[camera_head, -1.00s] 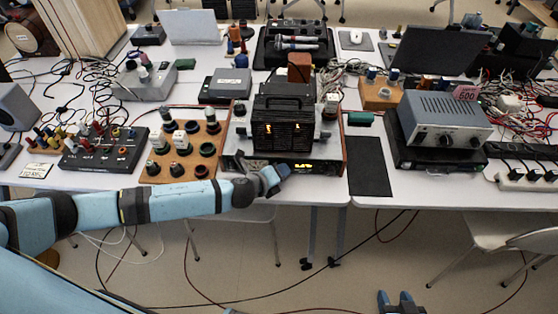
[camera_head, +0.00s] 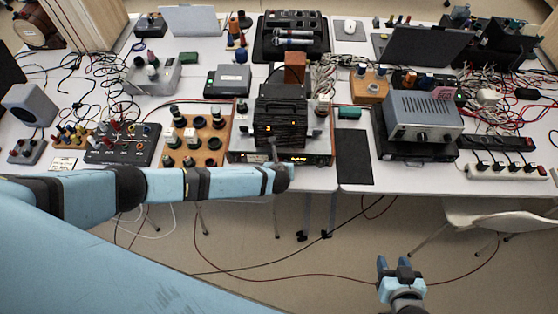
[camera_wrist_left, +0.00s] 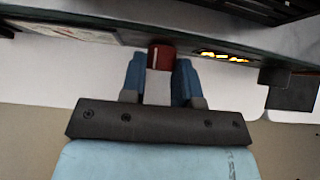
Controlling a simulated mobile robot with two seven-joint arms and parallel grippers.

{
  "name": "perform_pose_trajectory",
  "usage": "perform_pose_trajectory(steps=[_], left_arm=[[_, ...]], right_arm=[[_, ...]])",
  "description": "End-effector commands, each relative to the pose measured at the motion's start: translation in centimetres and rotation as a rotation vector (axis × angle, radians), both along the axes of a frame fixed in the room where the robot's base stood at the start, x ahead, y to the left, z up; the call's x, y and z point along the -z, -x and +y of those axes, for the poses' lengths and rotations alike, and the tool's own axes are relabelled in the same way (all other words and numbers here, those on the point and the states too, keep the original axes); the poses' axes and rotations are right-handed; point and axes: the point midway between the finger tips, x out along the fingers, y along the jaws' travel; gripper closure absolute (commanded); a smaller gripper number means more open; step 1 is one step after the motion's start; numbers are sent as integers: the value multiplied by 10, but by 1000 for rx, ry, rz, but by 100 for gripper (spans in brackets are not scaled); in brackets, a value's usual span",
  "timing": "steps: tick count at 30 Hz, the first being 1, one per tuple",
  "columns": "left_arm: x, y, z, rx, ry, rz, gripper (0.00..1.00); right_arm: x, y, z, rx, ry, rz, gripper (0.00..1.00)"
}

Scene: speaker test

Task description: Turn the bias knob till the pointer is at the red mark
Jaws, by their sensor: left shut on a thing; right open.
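The bias knob (camera_wrist_left: 161,55) is dark red with a white pointer line, on the front of the unit with the lit yellow display (camera_head: 298,158). In the left wrist view, my left gripper (camera_wrist_left: 160,72) has its two blue fingers closed on either side of the knob. In the head view my left gripper (camera_head: 281,172) is at the front of the unit, left of the display, and hides the knob. I cannot make out the red mark in either view. My right gripper (camera_head: 394,266) is open and empty, low over the floor in front of the table.
A black box with a lit digit (camera_head: 281,122) stands on the unit. A wooden board with several dark knobs (camera_head: 196,138) is to its left. A black mat (camera_head: 354,157) and a grey metal box (camera_head: 422,117) are to its right. A chair (camera_head: 490,215) stands at the front right.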

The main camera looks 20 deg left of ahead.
Motion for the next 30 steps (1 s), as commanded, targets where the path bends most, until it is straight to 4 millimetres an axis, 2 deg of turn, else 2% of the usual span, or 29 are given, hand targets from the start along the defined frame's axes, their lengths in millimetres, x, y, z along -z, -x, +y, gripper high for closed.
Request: perform_pose_trajectory(steps=[9, 18, 30], left_arm=[[1, -2, -4, -1, -290, 82, 95], [2, -2, -6, -1, -537, 154, 95], [3, -3, -7, -1, -728, 207, 95]], right_arm=[[6, 1, 3, 23, -16, 16, 53], [4, 0, 2, 16, -13, 10, 53], [0, -1, 4, 8, -12, 1, 53]])
